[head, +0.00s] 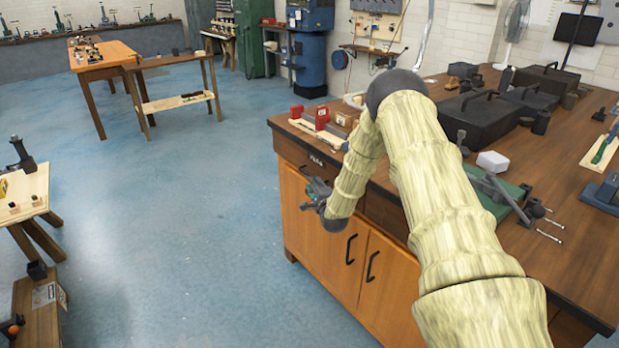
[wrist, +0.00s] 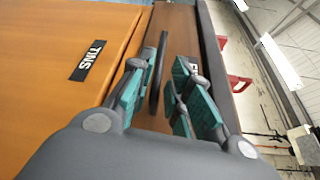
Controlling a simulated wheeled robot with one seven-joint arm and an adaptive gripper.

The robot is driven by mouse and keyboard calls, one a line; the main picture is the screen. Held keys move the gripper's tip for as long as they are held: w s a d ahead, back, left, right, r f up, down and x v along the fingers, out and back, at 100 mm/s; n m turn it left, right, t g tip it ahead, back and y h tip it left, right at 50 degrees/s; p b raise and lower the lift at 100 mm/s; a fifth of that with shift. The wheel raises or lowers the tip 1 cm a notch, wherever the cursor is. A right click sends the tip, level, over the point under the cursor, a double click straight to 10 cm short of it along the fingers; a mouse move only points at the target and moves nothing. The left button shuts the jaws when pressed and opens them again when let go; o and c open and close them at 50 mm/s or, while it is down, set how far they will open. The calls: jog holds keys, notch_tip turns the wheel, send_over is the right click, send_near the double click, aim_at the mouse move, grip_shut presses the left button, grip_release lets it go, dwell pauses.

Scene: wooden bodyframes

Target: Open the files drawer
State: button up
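The drawer (head: 291,153) is a dark brown front just under the worktop at the cabinet's left end. A small dark label (head: 317,160) sits on it, too small to read surely. In the wrist view the drawer front (wrist: 178,28) carries a black bar handle (wrist: 158,70), and a label there is mostly hidden by a finger. The drawer looks closed. My gripper (head: 314,190) is in front of the cabinet. In the wrist view my gripper (wrist: 160,92) is open, with teal fingers on either side of the handle; I cannot tell whether they touch it.
Below the drawer are orange cabinet doors with black handles (head: 351,249); one door bears a "TINS" label (wrist: 88,60). The worktop (head: 560,240) holds red items (head: 322,117), black cases (head: 478,123) and tools. The blue floor (head: 200,230) left of the cabinet is clear.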

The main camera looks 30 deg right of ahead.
jog(key=shift+p+x, duration=0.35)
jog(key=shift+x, duration=3)
jog(key=shift+a+f, duration=0.1)
jog(key=shift+c, duration=0.3)
grip_shut()
